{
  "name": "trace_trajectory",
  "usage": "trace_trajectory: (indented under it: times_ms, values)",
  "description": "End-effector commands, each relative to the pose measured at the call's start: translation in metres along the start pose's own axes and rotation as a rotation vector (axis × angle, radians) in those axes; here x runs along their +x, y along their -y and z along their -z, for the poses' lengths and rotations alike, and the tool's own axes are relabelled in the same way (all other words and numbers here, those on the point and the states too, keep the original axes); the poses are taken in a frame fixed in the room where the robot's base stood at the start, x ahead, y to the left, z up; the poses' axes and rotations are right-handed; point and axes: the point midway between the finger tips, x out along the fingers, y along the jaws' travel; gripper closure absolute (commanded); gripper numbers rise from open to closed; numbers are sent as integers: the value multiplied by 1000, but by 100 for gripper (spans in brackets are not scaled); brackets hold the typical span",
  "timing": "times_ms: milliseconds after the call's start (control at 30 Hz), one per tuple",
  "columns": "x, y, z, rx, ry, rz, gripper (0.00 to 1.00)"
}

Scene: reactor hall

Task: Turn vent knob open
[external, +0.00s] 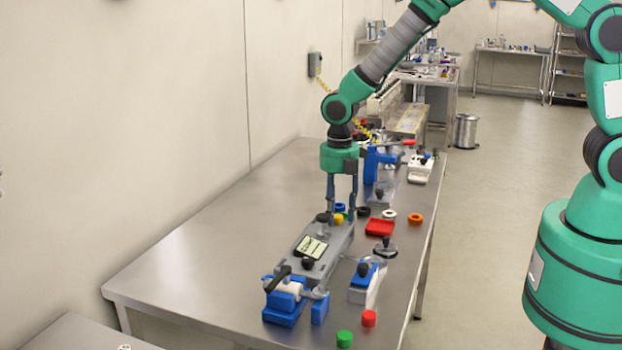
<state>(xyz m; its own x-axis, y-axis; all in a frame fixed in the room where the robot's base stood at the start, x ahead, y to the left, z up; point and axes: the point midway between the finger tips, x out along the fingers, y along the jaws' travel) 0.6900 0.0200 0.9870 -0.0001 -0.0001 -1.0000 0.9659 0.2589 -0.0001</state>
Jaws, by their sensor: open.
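A grey device (335,248) with a pale label panel (312,247) lies on the steel table. On its far end sit a dark knob (323,217) and a small yellow knob (338,219). Another black knob (307,263) is at its near end. I cannot tell from the markings which one is the vent knob. My gripper (341,211) points straight down over the far end, open, with its fingers spread about the yellow knob. Whether the fingers touch it is too small to tell.
A blue and white clamp-like part (286,298) stands at the near end of the device. A red tray (380,227), several small coloured caps and a blue upright fixture (371,165) are to the right and behind. The left of the table (220,245) is clear.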

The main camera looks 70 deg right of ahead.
Motion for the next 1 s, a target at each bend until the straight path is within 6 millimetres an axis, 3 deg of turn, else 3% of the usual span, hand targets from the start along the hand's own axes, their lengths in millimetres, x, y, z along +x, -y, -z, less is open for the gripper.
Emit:
trace_trajectory:
  times_ms: [67, 267, 667, 1000]
  values:
    - [0, 0, 0, 0, 0, 0, 61]
    - [0, 0, 0, 0, 0, 0, 100]
    - [0, 0, 0, 32, 0, 0, 100]
    - [0, 0, 0, 204, 0, 0, 100]
